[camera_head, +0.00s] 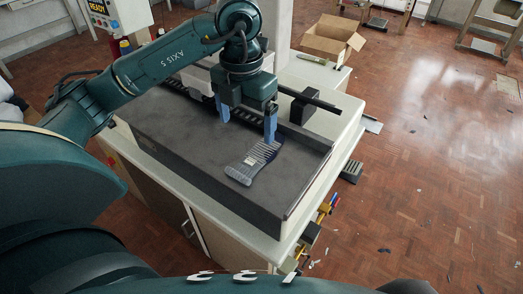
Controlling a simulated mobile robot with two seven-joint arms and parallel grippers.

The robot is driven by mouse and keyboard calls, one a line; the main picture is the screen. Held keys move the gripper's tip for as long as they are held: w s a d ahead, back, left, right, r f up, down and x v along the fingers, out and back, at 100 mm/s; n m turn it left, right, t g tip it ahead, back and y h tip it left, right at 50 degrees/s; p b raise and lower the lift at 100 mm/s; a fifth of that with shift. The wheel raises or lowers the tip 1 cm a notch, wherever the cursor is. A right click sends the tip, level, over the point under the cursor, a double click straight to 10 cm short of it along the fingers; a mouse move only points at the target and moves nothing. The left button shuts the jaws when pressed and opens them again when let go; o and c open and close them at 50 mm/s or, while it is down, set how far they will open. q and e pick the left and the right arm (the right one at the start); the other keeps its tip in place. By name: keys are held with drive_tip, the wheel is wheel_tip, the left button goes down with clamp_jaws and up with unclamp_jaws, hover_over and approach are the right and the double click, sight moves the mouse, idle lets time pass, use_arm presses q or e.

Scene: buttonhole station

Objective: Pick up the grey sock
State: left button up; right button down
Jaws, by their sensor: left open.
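The grey sock (241,174) lies flat on the dark top of the bench (180,138), with pale stripes, a light patch near its middle and a darker end toward the back right. My left gripper (247,124) points down with its two blue fingers wide apart and nothing visible between them. It is behind the sock in the picture. Its right finger is close to the sock's dark far end; I cannot tell whether they touch. My right gripper is not in view.
A black bracket with a bar (305,105) stands on the bench just right of my left gripper. An open cardboard box (331,42) sits behind. Tools (322,215) hang at the bench's right side. The dark surface left of the sock is clear.

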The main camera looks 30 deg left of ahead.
use_arm(q)
hover_over(247, 167)
drive_tip(key=f, duration=0.7)
drive_tip(key=shift+s+d+f, duration=0.2)
drive_tip(key=shift+s, duration=0.05)
drive_tip(key=shift+w+a+f+p, duration=0.15)
drive_tip(key=shift+f+p, duration=0.3)
drive_tip(key=shift+f, duration=0.9)
drive_tip(key=shift+w+a+f+p, duration=0.1)
drive_tip(key=shift+f+p, duration=0.35)
drive_tip(key=shift+f, duration=0.9)
drive_tip(key=shift+c, duration=0.2)
drive_tip(key=c, duration=1.1)
